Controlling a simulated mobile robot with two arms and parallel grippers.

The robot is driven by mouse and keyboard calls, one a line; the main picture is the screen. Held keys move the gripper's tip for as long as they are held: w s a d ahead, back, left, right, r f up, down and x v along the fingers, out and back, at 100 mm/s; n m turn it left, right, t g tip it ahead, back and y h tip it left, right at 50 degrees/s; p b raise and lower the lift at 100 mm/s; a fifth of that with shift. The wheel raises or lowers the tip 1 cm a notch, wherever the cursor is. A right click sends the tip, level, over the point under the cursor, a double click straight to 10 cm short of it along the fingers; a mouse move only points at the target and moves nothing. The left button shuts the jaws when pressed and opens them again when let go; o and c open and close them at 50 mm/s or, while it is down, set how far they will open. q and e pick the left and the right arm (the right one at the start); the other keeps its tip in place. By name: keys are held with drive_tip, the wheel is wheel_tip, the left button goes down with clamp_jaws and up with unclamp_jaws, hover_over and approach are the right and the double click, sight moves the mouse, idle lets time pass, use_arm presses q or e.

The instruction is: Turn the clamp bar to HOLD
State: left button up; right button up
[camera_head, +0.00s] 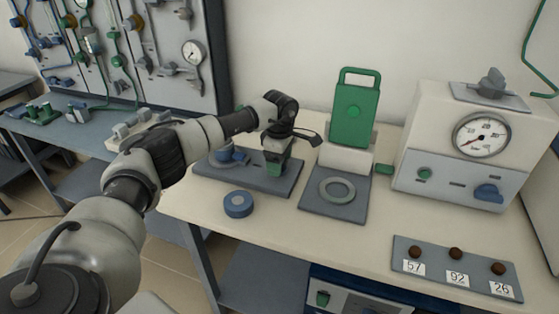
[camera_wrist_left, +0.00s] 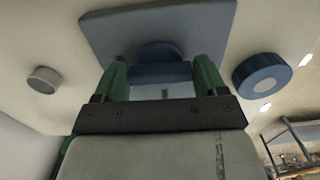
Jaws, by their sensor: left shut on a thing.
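A dark grey plate (camera_head: 285,187) lies on the bench with a blue round post (camera_head: 228,155) at its left part. My left gripper (camera_head: 275,165), with green fingers, points down over the plate, right of the post. In the left wrist view, the green fingers (camera_wrist_left: 162,72) are shut on a blue bar (camera_wrist_left: 150,73), which I take for the clamp bar. A rounded blue part (camera_wrist_left: 160,50) shows just beyond it on the plate (camera_wrist_left: 205,25). No HOLD mark is readable; the hand hides part of the plate. My right gripper is out of view.
A loose blue ring-shaped puck (camera_head: 238,205) lies in front of the plate. To the right stand a green handled panel (camera_head: 355,108), a plate with a pale ring (camera_head: 337,190) and a gauge box (camera_head: 460,145). A numbered sample strip (camera_head: 457,270) lies near the front edge.

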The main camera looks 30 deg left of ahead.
use_arm(q)
drive_tip(key=shift+r, duration=0.1)
drive_tip(key=o, duration=0.9)
wheel_tip(320, 180, up, 11)
drive_tip(key=shift+f, duration=0.1)
drive_tip(key=shift+f, duration=0.1)
idle(0.6)
